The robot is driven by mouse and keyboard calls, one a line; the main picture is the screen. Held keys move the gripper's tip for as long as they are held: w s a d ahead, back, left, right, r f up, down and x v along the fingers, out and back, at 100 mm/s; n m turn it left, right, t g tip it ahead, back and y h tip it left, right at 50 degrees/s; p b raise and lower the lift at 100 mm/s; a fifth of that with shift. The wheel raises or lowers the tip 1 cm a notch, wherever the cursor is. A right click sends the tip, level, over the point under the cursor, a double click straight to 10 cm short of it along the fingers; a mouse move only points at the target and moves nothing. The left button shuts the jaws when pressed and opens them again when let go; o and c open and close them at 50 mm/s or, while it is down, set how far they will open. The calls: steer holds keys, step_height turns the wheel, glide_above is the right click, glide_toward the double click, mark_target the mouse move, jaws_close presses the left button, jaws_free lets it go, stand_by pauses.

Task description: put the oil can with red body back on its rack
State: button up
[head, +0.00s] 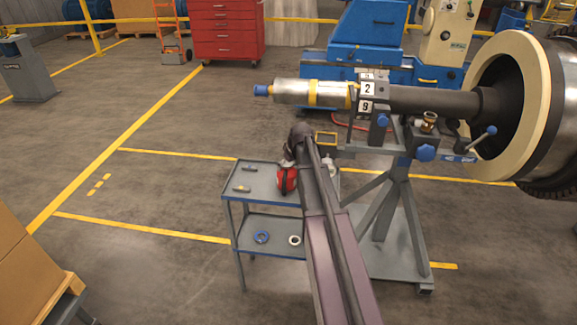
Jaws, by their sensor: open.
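The oil can with the red body (287,181) stands at the right part of the blue-edged cart's top shelf. My gripper (288,162) points down from the end of my arm, right over the can's upper part. The jaws are open, but the fingers are small and dark, and I cannot tell whether they touch the can. A small yellow-rimmed square holder (327,141) sits on the side of the rotor stand, just right of my wrist; it may be the rack. My arm hides part of the cart and the area below the holder.
The cart (240,207) has small tools on top and a blue ring (261,237) and a white ring (295,240) below. The grey rotor stand (395,200) carries a shaft and large wheel close on the right. The floor left of the cart is free.

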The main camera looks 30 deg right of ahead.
steer(key=shift+r, duration=0.2)
steer(key=p+v, duration=1.1)
steer(key=v, duration=0.1)
stand_by(0.5)
steer(key=shift+s+a+f, duration=0.1)
stand_by(0.6)
steer(key=s+a+f+m+g+h, duration=0.1)
steer(key=s+a+g, duration=0.3)
steer(key=s+a, duration=1.6)
steer(key=a+m, duration=0.1)
steer(key=a, duration=0.2)
steer(key=shift+s+a, duration=0.3)
steer(key=shift+f, duration=0.15)
steer(key=c, duration=0.5)
steer(key=shift+c, duration=0.5)
steer(key=shift+d, duration=0.1)
